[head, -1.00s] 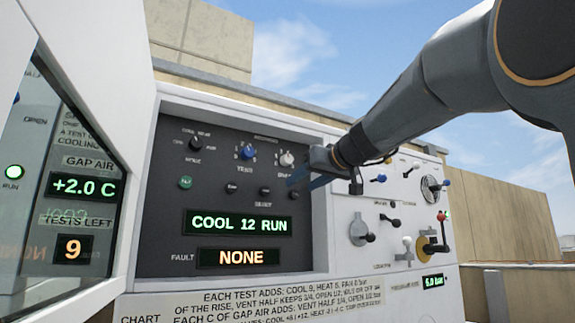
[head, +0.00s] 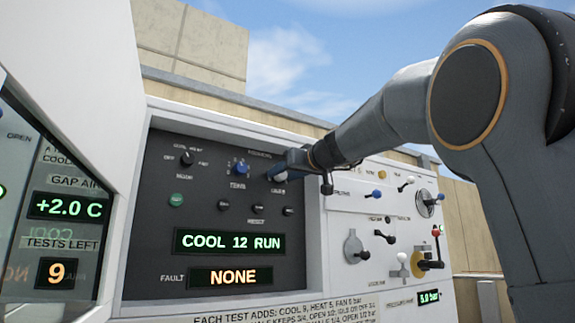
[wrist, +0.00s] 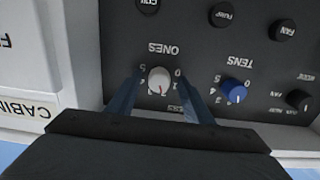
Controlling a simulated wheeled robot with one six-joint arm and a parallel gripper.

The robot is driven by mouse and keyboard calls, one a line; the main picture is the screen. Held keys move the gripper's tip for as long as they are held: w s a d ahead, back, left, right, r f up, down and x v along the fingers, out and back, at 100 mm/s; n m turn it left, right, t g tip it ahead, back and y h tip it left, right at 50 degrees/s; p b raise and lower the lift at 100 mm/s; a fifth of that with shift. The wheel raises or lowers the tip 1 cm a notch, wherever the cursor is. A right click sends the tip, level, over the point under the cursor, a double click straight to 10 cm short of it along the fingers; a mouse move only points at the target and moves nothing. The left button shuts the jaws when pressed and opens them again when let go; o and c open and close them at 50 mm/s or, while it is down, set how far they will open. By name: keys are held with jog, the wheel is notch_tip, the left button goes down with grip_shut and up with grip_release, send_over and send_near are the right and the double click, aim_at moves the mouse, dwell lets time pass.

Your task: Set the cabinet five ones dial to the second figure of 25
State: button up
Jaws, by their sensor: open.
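The white ones dial (wrist: 159,80) is on the dark control panel, upside down in the wrist view. A red mark on its face points down and slightly right there. The figures at that edge are too small to read surely. My gripper (wrist: 160,92) is open, with one dark blue finger on each side of the dial. I cannot tell whether they touch it. In the head view my gripper (head: 280,170) is at the panel's upper right and mostly hides the dial. The blue tens dial (wrist: 234,91) is beside it; it also shows in the head view (head: 240,169).
A mode knob (head: 186,158), a green button (head: 177,200) and several black buttons share the panel. The display (head: 230,241) reads COOL 12 RUN; the fault display (head: 230,276) reads NONE. Several levers (head: 374,195) stand right of it. An open door (head: 95,150) is at left.

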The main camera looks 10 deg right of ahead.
jog(key=c, duration=1.1)
jog(key=shift+o, duration=0.2)
jog(key=shift+m, duration=0.3)
jog(key=m+b, duration=0.1)
jog(key=m, duration=0.4)
jog(key=shift+b, duration=0.4)
jog(key=shift+s+a+r+m+p, duration=0.15)
jog(key=shift+m+p, duration=0.95)
jog(key=shift+m, duration=2.45)
jog(key=shift+w+d+r+m+p, duration=0.15)
jog(key=shift+m+p, duration=0.9)
jog(key=shift+m, duration=2.45)
jog(key=shift+s+a+r+m+p, duration=0.15)
jog(key=shift+m+p, duration=0.95)
jog(key=shift+m, duration=2.45)
